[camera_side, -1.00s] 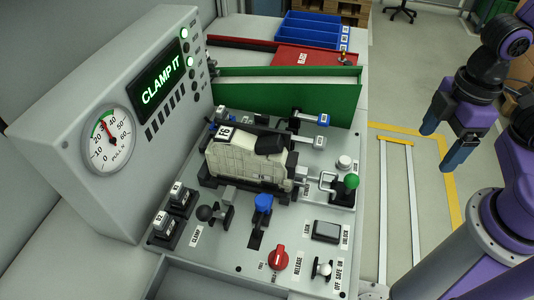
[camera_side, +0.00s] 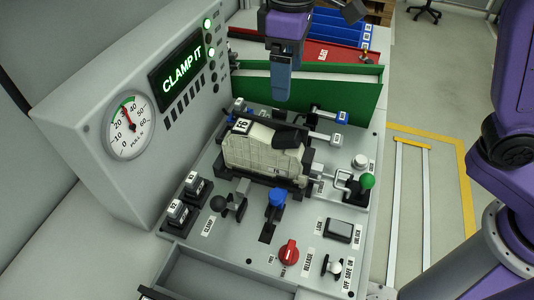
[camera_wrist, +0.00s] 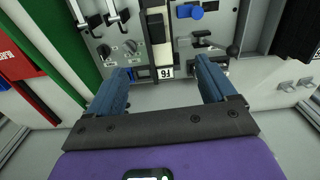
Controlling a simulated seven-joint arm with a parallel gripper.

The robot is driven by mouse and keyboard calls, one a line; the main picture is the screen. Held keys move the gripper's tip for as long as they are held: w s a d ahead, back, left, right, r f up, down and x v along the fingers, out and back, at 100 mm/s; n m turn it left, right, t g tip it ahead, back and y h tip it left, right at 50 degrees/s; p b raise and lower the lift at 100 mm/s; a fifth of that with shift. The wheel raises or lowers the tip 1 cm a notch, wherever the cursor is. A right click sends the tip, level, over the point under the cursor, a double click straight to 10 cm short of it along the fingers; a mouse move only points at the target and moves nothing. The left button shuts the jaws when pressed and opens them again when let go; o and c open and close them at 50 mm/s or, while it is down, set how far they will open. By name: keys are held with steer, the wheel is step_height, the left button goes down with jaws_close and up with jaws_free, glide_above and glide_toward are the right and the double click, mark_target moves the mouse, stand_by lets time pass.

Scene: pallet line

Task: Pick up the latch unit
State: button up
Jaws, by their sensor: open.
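The latch unit (camera_side: 264,149), a cream ribbed block with a black part on top and a white number tag, sits in the dark fixture on the grey panel. In the wrist view its narrow cream top (camera_wrist: 162,53) shows at upper centre, with the tag (camera_wrist: 166,72) at its near end. My gripper (camera_side: 281,97) is above and behind the unit in the side view, apart from it. In the wrist view my gripper (camera_wrist: 162,68) is open, its two blue fingers framing the tag, with nothing held between them.
A green wall (camera_side: 335,88) stands behind the fixture. Toggle clamps with blue (camera_side: 278,197), black (camera_side: 218,203) and green (camera_side: 367,180) knobs surround the unit. A red knob (camera_side: 289,253) is at the front. The gauge box (camera_side: 130,126) with a lit "CLAMP IT" display (camera_side: 181,77) rises at the left.

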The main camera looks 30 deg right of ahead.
steer(key=w+a, duration=0.2)
glide_above(267, 132)
steer(key=f, duration=1.1)
steer(key=shift+s+f, duration=0.2)
steer(key=shift+s, duration=0.2)
steer(key=shift+w+f, duration=0.2)
steer(key=shift+f, duration=1.2)
steer(key=shift+w+f, duration=0.15)
steer(key=shift+f, duration=1.2)
jaws_close()
